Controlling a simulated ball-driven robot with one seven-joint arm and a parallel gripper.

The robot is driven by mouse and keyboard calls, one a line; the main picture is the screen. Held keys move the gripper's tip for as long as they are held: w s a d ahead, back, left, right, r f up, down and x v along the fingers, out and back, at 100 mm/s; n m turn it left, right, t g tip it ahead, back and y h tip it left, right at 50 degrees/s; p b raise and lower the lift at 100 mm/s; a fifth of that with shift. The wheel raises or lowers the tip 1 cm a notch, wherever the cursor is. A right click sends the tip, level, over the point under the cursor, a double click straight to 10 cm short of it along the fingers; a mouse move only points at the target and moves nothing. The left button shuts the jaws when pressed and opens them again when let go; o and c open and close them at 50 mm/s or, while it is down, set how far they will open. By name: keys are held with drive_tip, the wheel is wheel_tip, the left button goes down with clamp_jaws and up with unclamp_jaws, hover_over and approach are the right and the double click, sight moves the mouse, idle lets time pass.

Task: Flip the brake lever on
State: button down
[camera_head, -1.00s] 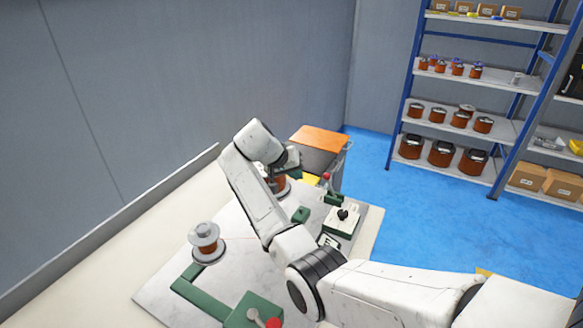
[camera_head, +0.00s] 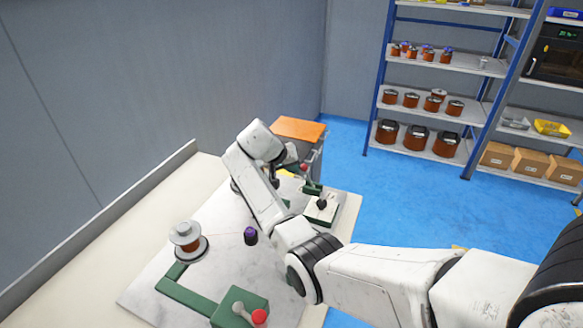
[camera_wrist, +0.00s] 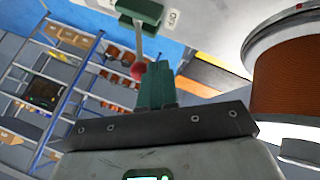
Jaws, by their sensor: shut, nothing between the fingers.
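The brake lever is a thin grey handle with a red ball knob (camera_head: 304,167) on a green base (camera_head: 312,188) at the far end of the marble board. In the wrist view the red knob (camera_wrist: 138,70) is just left of the fingertips, and its green base (camera_wrist: 140,9) is at the top beside a white OFF label (camera_wrist: 172,18). My gripper (camera_wrist: 158,68) is shut and empty, its green fingers close to the knob. I cannot tell whether they touch it. In the head view my wrist partly hides the fingers.
A copper-wound spool (camera_wrist: 292,80) stands close on the right in the wrist view. A second red-knobbed lever (camera_head: 259,316) is on a green block at the near end. A grey spool (camera_head: 186,236), a black-knobbed control box (camera_head: 322,205) and a purple-capped piece (camera_head: 250,236) also show.

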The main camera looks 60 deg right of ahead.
drive_tip(key=shift+s, duration=0.1)
drive_tip(key=shift+s+r+t+p, duration=0.15)
drive_tip(key=shift+r+t+p, duration=0.05)
drive_tip(key=shift+t+p, duration=0.15)
drive_tip(key=shift+s+r, duration=0.1)
drive_tip(key=shift+s, duration=0.1)
drive_tip(key=shift+s+r+m+t+p, duration=0.25)
drive_tip(key=shift+s+t+p, duration=0.2)
drive_tip(key=shift+p, duration=0.2)
drive_tip(key=shift+s+r+m+t+p, duration=0.25)
drive_tip(key=shift+s+t+p, duration=0.15)
drive_tip(key=shift+p, duration=0.2)
drive_tip(key=s+t, duration=0.1)
drive_tip(key=s+m+t+p, duration=0.1)
drive_tip(key=s+t, duration=0.2)
drive_tip(key=shift+d+r+p, duration=0.15)
drive_tip(key=shift+d+p, duration=0.1)
drive_tip(key=shift+p, duration=0.15)
drive_tip(key=shift+w+m, duration=0.1)
drive_tip(key=shift+m, duration=0.2)
